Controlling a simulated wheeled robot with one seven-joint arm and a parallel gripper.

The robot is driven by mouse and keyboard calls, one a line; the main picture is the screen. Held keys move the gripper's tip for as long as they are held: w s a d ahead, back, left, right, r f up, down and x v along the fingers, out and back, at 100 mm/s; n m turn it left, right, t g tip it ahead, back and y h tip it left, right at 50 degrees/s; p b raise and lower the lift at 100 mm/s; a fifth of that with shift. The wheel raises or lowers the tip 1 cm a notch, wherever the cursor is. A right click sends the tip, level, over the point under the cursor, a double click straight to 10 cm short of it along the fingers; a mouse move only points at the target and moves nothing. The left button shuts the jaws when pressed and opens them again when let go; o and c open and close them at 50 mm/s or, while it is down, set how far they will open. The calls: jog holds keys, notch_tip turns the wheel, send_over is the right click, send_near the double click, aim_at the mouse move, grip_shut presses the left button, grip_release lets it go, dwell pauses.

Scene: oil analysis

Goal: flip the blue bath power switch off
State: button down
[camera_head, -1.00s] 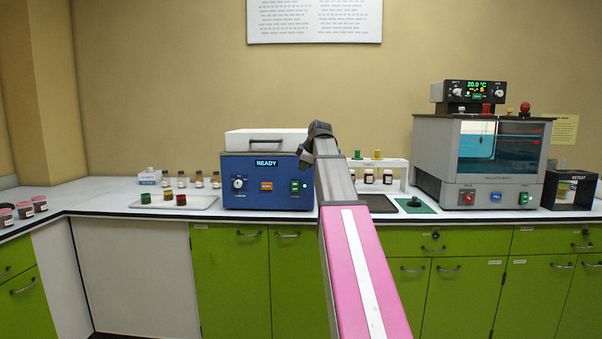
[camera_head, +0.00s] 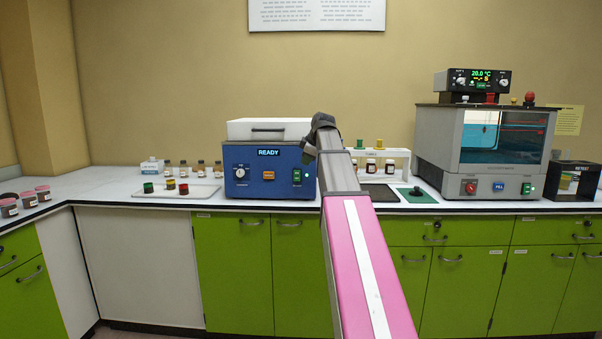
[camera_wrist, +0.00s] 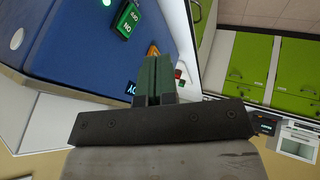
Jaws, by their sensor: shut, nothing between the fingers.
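The blue bath (camera_head: 245,190) stands on the counter with a white lid and a lit READY display. Its power switch (camera_head: 296,175) is a green rocker at the right of the front face, beside an orange button (camera_head: 268,175). In the wrist view the green switch (camera_wrist: 127,20) is at the upper middle, with ON lettering and a glowing green lamp (camera_wrist: 106,2) near it. My gripper (camera_head: 309,155) is near the bath's right front edge, above and right of the switch. In the wrist view its dark green fingers (camera_wrist: 157,75) are together and empty, apart from the switch in the picture.
A tray (camera_head: 205,192) with several coloured caps lies left of the bath. Right of my arm are a white rack (camera_head: 400,154) of small jars and a green pad (camera_head: 425,198). A grey glass-fronted bath (camera_head: 437,150) stands farther right, with its own switches.

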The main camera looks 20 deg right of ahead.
aim_at(297, 180)
jog(key=w+f, duration=0.9)
jog(key=shift+a, duration=0.4)
jog(key=shift+s, duration=0.1)
jog(key=shift+w+d+t, duration=0.1)
jog(key=shift+w+t, duration=0.15)
jog(key=shift+t, duration=0.05)
jog(key=shift+r, duration=0.8)
jog(key=shift+w, duration=0.1)
